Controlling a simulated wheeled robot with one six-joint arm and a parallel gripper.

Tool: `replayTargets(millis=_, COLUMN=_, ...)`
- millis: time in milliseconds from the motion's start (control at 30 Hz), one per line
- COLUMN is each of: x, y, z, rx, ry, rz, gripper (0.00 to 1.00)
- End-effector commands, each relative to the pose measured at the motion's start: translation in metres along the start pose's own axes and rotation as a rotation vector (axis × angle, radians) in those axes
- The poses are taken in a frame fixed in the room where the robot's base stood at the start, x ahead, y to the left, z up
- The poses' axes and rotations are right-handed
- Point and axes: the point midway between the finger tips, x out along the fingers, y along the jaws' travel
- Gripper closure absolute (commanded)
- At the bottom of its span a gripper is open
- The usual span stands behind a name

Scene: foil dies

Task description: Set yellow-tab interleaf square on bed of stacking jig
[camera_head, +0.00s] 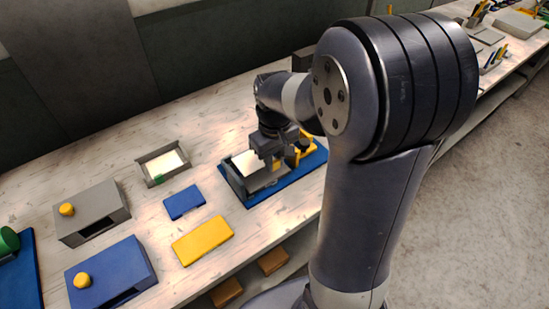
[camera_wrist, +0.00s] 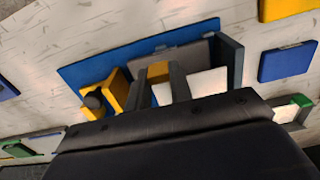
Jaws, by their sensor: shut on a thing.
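The stacking jig is a blue base (camera_head: 290,181) with grey walls (camera_wrist: 230,58). My gripper (camera_head: 271,167) is low over the jig, fingers pointing down. In the wrist view its fingers (camera_wrist: 160,80) are shut on the yellow tab (camera_wrist: 160,97) of the interleaf. The pale interleaf sheet (camera_wrist: 207,82) reaches from the fingers towards the grey wall. It shows in the head view (camera_head: 245,161) within the jig walls. My gripper hides part of it, and I cannot tell whether it lies flat on the bed.
A yellow block with a dark knob (camera_wrist: 114,88) stands on the jig base beside my fingers. Left of the jig are a grey tray (camera_head: 149,178) with a green-tabbed sheet, a blue block (camera_head: 184,202), a yellow block (camera_head: 203,240), and grey (camera_head: 103,205) and blue (camera_head: 125,262) boxes.

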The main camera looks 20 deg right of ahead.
Motion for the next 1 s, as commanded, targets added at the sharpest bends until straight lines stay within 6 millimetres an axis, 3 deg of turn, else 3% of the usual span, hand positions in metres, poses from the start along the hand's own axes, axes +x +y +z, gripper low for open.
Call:
replayTargets(millis=400, x=0.0068, y=0.0, z=-0.0001, rx=0.0, ry=0.0, rz=0.0, gripper=1.0)
replayTargets(millis=433, x=0.0067, y=0.0, z=-0.0001, rx=0.0, ry=0.001, rz=0.0, gripper=0.78)
replayTargets(millis=667, x=0.0056, y=0.0, z=-0.0002, rx=0.0, ry=0.001, rz=0.0, gripper=0.59)
replayTargets(millis=1000, x=0.001, y=0.0001, z=-0.0003, rx=0.0, ry=0.001, rz=0.0, gripper=0.57)
